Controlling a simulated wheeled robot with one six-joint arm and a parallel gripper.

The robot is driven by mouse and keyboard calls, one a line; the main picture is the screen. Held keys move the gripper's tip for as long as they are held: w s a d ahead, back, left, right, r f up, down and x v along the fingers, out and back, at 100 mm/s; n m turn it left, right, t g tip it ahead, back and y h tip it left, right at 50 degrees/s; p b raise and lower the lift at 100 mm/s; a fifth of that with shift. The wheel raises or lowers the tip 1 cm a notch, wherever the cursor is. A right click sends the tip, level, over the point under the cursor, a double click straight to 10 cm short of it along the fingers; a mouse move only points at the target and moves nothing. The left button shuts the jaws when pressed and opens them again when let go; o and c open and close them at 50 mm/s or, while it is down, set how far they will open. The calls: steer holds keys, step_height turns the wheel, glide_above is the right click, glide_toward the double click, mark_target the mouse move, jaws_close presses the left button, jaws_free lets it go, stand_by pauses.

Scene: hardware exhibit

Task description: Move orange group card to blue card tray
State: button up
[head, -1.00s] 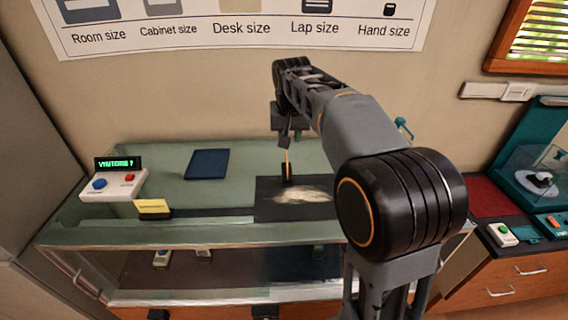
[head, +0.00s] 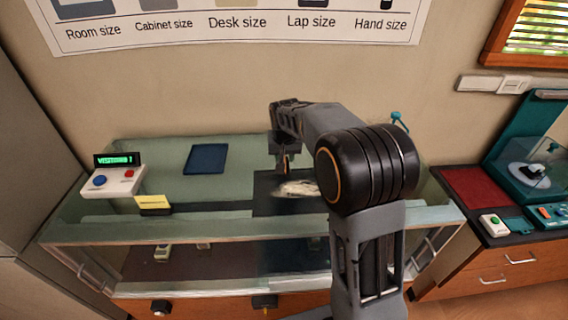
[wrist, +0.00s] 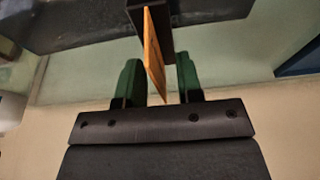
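The orange card (wrist: 154,55) stands on edge, apparently in a dark holder (wrist: 152,17), in the wrist view. In the head view it is a thin orange strip (head: 286,163) below my gripper (head: 282,152). In the wrist view, my gripper's (wrist: 160,82) two green fingers are apart, one on each side of the card's near end, with gaps showing. The blue tray (head: 206,159) lies flat on the glass case, left of my gripper. A blue edge shows at the right of the wrist view (wrist: 298,60).
A white button box (head: 113,181) with a green display and a yellow card (head: 152,202) in a dark holder stand at the left of the case top. A dark mat (head: 265,207) with a pale patch lies beneath my arm. The glass between tray and mat is clear.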

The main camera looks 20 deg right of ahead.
steer(key=shift+w+f, duration=0.1)
steer(key=shift+f, duration=0.4)
steer(key=shift+c, duration=0.5)
jaws_close()
